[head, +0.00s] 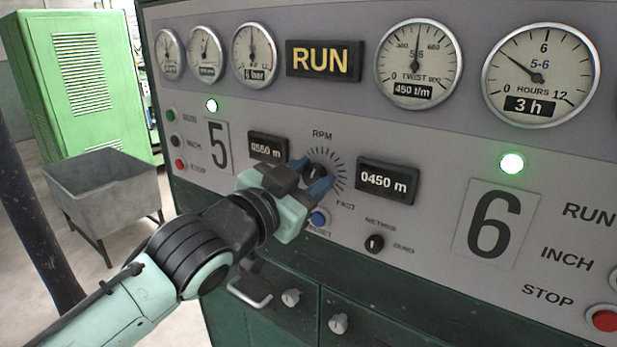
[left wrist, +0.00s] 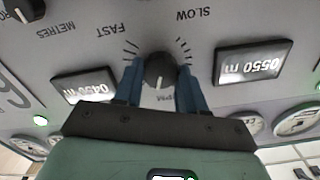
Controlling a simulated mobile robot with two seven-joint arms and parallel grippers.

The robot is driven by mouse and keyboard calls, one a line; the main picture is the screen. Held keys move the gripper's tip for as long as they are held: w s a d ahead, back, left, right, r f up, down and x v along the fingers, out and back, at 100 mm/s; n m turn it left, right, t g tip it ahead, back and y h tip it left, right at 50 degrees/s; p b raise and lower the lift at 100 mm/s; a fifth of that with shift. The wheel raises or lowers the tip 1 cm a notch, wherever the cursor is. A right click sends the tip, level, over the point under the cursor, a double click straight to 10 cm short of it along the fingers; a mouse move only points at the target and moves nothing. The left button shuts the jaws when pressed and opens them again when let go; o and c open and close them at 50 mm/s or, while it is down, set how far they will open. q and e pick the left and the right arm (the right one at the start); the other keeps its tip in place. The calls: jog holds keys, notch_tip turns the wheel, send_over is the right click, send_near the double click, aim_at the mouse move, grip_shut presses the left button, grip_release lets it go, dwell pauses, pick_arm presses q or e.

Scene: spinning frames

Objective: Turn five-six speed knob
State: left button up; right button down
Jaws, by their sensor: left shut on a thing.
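The speed knob (left wrist: 159,72) is a dark round knob with a pale pointer line, set in a dial of tick marks marked RPM, SLOW and FAST. In the left wrist view the two blue fingers of my left gripper (left wrist: 160,82) stand one on each side of it, shut on it. In the head view my left gripper (head: 315,178) reaches the same dial between the two metre displays, and covers part of the knob (head: 314,170). My right gripper is in neither view.
A 0550 m display (head: 268,148) and a 0450 m display (head: 387,180) flank the dial. A blue reset button (head: 318,218) and a METRES ZERO knob (head: 374,243) sit below. Gauges and a RUN sign (head: 323,60) are above. A grey bin (head: 105,185) stands at left.

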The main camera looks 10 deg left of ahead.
pick_arm(q)
jog(key=o, duration=1)
jog(key=shift+o, duration=0.2)
jog(key=shift+s+a, duration=0.2)
jog(key=shift+s, duration=0.25)
jog(key=b+v, duration=0.3)
jog(key=v, duration=0.9)
jog(key=shift+s, duration=0.2)
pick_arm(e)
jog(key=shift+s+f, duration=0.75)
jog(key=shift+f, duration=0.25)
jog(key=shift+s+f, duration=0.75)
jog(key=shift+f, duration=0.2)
